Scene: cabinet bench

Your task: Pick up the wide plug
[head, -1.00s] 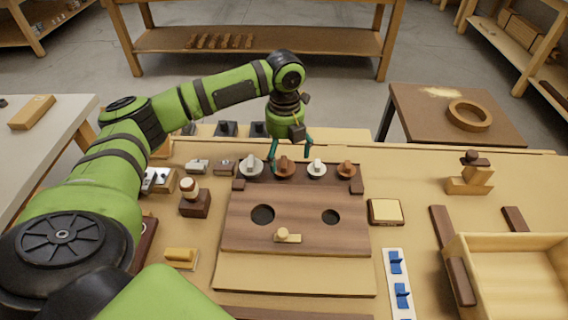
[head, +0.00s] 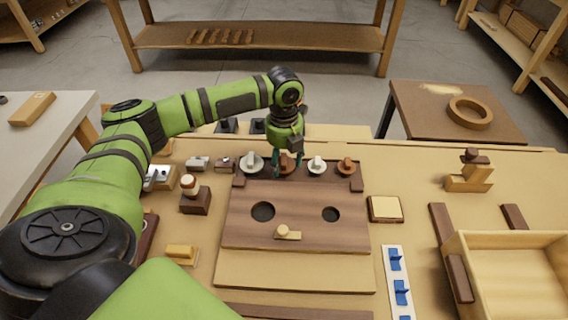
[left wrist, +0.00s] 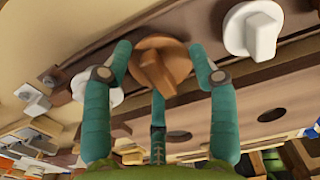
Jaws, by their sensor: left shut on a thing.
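A wide brown plug (head: 286,168) with a raised grip sits second from the left in the row at the back of the dark wooden board (head: 300,200). My left gripper (head: 288,160) reaches down over it from behind. In the left wrist view the teal fingers (left wrist: 162,75) are shut around the brown plug (left wrist: 163,60), which still appears level with its row. A wide white plug (head: 251,165) is to its left. A smaller white plug (head: 317,167) and a smaller brown plug (head: 346,167) are to its right. My right gripper is not in view.
The board has a larger round hole (head: 262,212) and a smaller round hole (head: 330,214), with a small wooden knob (head: 284,231) in front. An open wooden box (head: 515,275) stands at the right. A white strip with blue pieces (head: 397,278) lies beside the board.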

